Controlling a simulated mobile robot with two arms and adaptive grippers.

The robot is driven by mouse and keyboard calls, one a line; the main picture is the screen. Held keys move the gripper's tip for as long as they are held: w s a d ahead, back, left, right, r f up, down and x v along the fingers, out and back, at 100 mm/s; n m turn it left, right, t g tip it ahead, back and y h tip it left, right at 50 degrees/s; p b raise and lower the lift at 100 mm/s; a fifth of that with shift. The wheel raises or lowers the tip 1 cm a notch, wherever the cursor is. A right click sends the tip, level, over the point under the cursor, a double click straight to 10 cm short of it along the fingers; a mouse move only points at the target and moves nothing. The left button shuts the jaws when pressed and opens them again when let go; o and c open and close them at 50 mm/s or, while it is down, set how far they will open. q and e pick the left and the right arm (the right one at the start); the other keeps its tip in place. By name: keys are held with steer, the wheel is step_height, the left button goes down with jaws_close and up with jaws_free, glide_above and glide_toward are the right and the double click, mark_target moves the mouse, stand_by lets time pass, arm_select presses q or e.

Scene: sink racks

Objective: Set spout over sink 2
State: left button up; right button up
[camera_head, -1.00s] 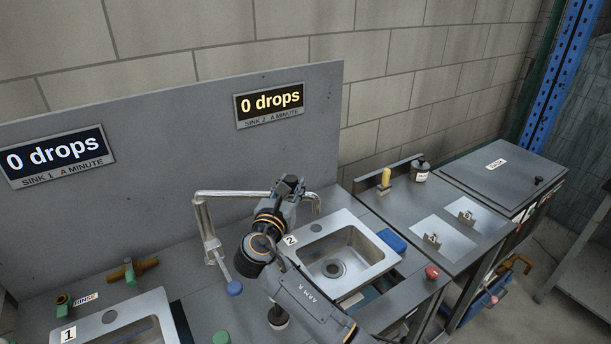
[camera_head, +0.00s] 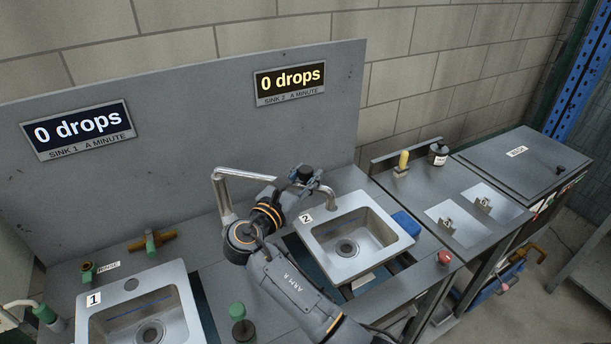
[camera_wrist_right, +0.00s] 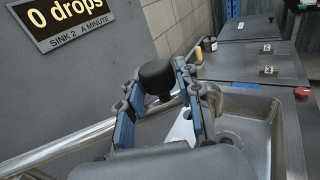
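The metal spout (camera_head: 244,173) rises from a riser behind the counter and runs right, its down-turned end (camera_head: 332,203) near the back rim of sink 2 (camera_head: 314,237). My right gripper (camera_head: 304,180) is at the spout arm and hides part of it. In the right wrist view, my right gripper's fingers (camera_wrist_right: 158,88) stand on both sides of a black knob (camera_wrist_right: 157,75) and appear closed on it. My left gripper is not in view.
Sink 1 (camera_head: 92,318) is at the lower left. A blue block (camera_head: 406,223) and a red button (camera_head: 444,258) sit right of sink 2. A green-capped post (camera_head: 237,311) stands between the sinks. A grey panel (camera_head: 190,140) with signs stands behind.

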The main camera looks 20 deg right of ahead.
steer(key=shift+o, duration=1)
steer(key=shift+s+a, duration=0.1)
steer(key=shift+a, duration=0.05)
steer(key=v, duration=0.7)
steer(key=shift+a+f, duration=0.1)
